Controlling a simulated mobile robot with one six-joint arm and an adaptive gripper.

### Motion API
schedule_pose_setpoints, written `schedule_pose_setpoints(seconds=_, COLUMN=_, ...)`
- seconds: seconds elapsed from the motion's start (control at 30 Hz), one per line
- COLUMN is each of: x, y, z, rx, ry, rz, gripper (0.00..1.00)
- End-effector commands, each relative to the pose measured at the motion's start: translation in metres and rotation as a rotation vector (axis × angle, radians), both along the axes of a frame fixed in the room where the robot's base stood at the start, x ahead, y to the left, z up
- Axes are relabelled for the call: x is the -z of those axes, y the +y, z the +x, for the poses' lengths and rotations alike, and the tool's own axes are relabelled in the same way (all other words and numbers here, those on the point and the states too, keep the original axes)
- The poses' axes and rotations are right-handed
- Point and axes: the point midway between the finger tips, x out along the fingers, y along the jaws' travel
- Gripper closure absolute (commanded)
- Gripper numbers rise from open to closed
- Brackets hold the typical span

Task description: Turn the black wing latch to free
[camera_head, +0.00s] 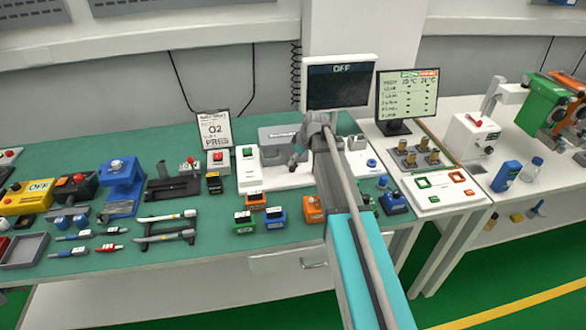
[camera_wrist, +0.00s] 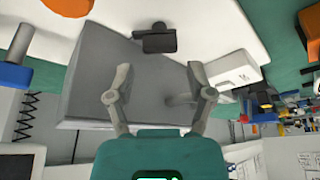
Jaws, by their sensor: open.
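In the wrist view, a small black latch-like piece (camera_wrist: 155,40) with a wider bar stands on a white base (camera_wrist: 185,22), just beyond the edge of a grey housing (camera_wrist: 100,70). It looks like the wing latch. My gripper (camera_wrist: 158,68) is open, its two fingers spread over the grey housing with nothing between them. The black piece lies ahead of the fingertips, roughly centred between them and apart from them in the picture. In the head view, my gripper (camera_head: 302,148) is over the grey housing (camera_head: 275,135); I cannot make out the latch there.
A dark monitor reading OFF (camera_head: 340,84) stands close behind my arm. Small green, orange and blue blocks (camera_head: 275,217) sit in front. The green bench top (camera_head: 200,255) has some clear room.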

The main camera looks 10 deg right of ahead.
Motion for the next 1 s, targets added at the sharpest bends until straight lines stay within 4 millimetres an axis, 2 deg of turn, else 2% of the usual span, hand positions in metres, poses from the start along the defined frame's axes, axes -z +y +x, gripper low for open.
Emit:
schedule_pose_setpoints(seconds=0.1, x=0.013, y=0.003, z=0.003, rx=0.000, ry=0.000, rz=0.000, gripper=0.31)
schedule_pose_setpoints(seconds=0.4, x=0.031, y=0.008, z=0.009, rx=0.001, ry=0.000, rz=0.000, gripper=0.31)
schedule_pose_setpoints(seconds=0.97, x=0.035, y=0.010, z=0.011, rx=0.001, ry=0.000, rz=0.000, gripper=0.31)
schedule_pose_setpoints(seconds=1.0, x=0.035, y=0.010, z=0.011, rx=0.001, ry=0.000, rz=0.000, gripper=0.39)
